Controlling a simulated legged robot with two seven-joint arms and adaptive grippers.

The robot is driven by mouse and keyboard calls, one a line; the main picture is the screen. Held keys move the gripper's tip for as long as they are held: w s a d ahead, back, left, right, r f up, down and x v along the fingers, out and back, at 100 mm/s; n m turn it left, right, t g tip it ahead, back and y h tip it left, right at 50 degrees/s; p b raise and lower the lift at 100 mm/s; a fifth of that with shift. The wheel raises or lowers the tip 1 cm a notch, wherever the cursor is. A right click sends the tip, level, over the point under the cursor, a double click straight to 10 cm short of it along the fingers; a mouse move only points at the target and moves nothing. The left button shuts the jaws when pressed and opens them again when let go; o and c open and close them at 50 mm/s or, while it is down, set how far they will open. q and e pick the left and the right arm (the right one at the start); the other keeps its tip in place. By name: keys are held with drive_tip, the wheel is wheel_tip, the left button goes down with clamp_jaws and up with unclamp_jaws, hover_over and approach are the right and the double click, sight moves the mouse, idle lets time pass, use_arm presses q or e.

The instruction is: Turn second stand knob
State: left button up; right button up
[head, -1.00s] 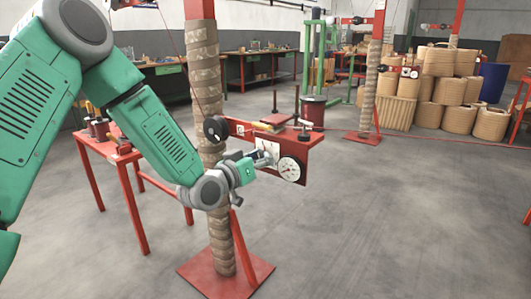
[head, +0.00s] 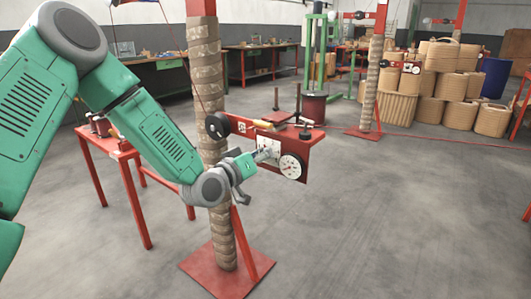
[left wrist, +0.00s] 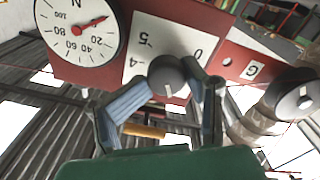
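The near stand is a wrapped post (head: 207,75) on a red base plate, with a red bracket (head: 300,147) carrying a white scale plate and a round dial (head: 292,166). In the left wrist view the dark grey round knob (left wrist: 167,74) with a white mark sits on the white scale plate (left wrist: 146,38), which shows upside-down digits. My left gripper (left wrist: 172,84), also in the head view (head: 268,153), has a fingertip at each side of the knob and appears shut on it. My right gripper is not in view.
A black wheel (head: 217,126) is at the bracket's left end. A red table (head: 114,152) with small parts stands left of the post. The floor at right is clear.

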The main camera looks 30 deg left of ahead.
use_arm(q)
drive_tip(key=shift+a+f, duration=0.45)
drive_tip(key=shift+f, duration=0.05)
drive_tip(key=shift+s, duration=0.2)
drive_tip(key=s, duration=0.7)
drive_tip(key=shift+s+r, duration=0.15)
drive_tip(key=shift+s, duration=0.15)
